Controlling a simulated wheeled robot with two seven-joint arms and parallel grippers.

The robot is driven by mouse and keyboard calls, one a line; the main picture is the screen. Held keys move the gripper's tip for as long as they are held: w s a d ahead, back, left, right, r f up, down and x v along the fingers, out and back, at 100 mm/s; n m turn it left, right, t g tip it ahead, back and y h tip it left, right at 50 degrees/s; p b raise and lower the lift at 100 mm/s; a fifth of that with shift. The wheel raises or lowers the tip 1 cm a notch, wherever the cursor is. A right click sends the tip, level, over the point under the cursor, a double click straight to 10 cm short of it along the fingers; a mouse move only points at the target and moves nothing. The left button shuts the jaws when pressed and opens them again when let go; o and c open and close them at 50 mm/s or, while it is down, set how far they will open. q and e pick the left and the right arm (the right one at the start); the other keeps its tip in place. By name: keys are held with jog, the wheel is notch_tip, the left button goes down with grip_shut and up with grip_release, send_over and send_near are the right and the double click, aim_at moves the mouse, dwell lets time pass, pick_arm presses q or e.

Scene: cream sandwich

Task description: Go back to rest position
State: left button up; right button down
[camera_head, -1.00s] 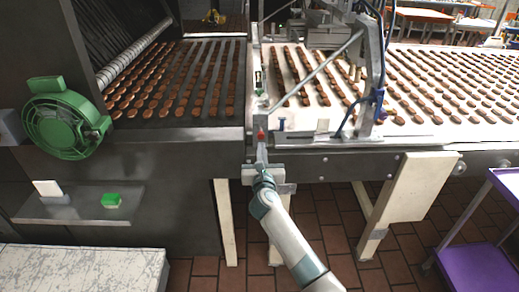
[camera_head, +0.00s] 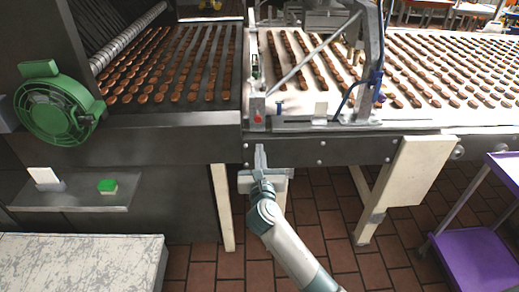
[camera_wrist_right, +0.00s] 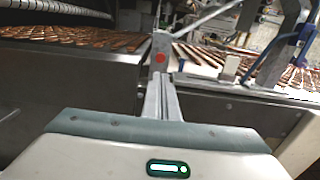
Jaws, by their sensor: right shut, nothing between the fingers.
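My right gripper (camera_head: 261,156) is shut and empty in front of the dark side of the conveyor machine, just below its top edge. In the right wrist view its two fingers (camera_wrist_right: 162,97) lie together and point at the machine, with a red button (camera_wrist_right: 159,58) beyond their tips. The red button also shows in the head view (camera_head: 257,118), on a small grey post above the gripper. The gripper appears clear of the button. My left gripper is not in view.
Conveyors with rows of brown biscuits (camera_head: 193,70) run behind. A worn white surface (camera_head: 80,262) is at lower left. A purple cart (camera_head: 478,258) stands at right.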

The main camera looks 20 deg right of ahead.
jog(key=shift+f, duration=0.1)
dwell(0.4)
jog(key=s+f+m+g+y, duration=0.1)
jog(key=s+f+m+g, duration=0.15)
jog(key=f, duration=0.95)
jog(key=s+f+m+g+y, duration=0.1)
jog(key=s+f+m+g, duration=0.15)
jog(key=f, duration=0.95)
jog(key=s+f+m+g+y, duration=0.15)
jog(key=s+f+m, duration=0.25)
jog(key=s+f, duration=0.5)
jog(key=s+f+m+g, duration=0.2)
jog(key=s+f+m, duration=0.25)
jog(key=f, duration=0.85)
jog(key=s+d+f+m+g+y+b, duration=0.15)
jog(key=s+f+m, duration=0.25)
jog(key=s+f, duration=0.5)
jog(key=s+f+m+g, duration=0.35)
jog(key=s+f, duration=0.25)
jog(key=s, duration=0.7)
jog(key=s+f+m+g, duration=0.1)
jog(key=s+f+m, duration=0.1)
jog(key=s, duration=0.6)
jog(key=s+d+f+m+g, duration=0.1)
jog(key=s+m, duration=0.3)
jog(key=s, duration=0.4)
jog(key=s+d+f+m+g, duration=0.1)
jog(key=s+f+m, duration=0.2)
jog(key=s, duration=0.5)
jog(key=shift+f, duration=0.25)
